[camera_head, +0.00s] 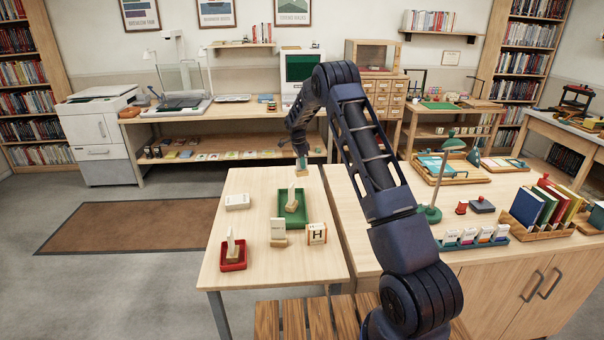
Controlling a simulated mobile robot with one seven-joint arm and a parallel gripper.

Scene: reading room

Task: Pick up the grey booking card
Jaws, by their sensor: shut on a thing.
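My gripper (301,157) is over the far end of the light wooden table (255,283), small in the view. It is shut on a small upright piece with a pale wooden foot (302,172), which looks like the grey booking card in its stand. The jaws hide most of the card, and its colour is hard to make out. I cannot tell for sure whether the foot is clear of the tabletop. Similar pale cards in wooden feet stand in the green tray (301,222), in the red tray (233,267) and on the bare table (278,230).
A white block-like item (237,201) and a wooden block marked H (316,233) are on the same table. A green lamp (430,212) and a card rack (470,238) stand on the desk to the right. The table's left side has free room.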

